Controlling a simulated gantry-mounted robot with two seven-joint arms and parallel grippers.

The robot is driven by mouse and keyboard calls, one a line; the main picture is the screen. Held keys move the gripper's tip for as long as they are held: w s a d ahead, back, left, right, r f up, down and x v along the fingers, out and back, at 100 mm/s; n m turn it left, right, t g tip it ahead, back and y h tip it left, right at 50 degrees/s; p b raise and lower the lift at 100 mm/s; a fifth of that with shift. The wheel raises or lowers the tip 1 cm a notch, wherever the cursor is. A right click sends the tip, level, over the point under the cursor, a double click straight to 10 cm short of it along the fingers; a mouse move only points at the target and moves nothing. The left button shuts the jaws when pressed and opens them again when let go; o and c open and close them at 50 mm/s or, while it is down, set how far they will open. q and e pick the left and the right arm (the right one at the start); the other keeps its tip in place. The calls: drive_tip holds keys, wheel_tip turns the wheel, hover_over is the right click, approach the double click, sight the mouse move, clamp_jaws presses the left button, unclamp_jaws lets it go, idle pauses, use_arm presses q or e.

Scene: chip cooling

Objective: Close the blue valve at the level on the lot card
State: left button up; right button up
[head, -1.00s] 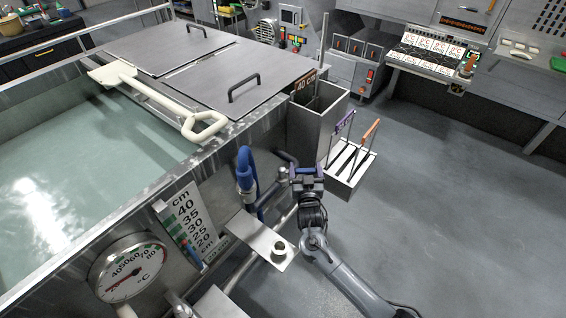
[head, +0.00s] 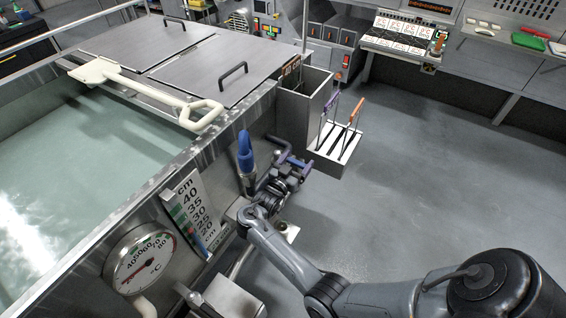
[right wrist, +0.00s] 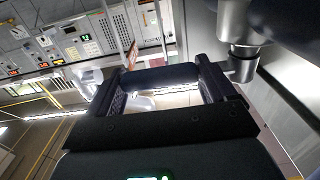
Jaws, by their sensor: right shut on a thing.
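The blue valve's upright blue handle (head: 245,152) stands at the tank's outer wall, above a pipe. My right gripper (head: 287,157) is just right of it, low beside the tank. In the right wrist view its fingers (right wrist: 162,90) are spread around a dark rounded bar (right wrist: 160,75) that it grips; I cannot tell whether that bar belongs to the blue valve. The cm level scale (head: 190,207) on the tank wall shows 40 down to 20. The water (head: 85,170) is pale green. My left gripper is out of view.
A round temperature dial (head: 141,258) is on the tank's front. A cream paddle (head: 150,90) rests on the rim beside metal lids (head: 215,68). A metal bin (head: 302,105) and a slotted rack (head: 335,145) stand right of the tank. The right floor is clear.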

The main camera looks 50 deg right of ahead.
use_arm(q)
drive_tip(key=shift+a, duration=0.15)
use_arm(e)
drive_tip(key=o, duration=1.3)
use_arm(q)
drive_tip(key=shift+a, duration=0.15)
use_arm(e)
drive_tip(key=shift+o, duration=0.2)
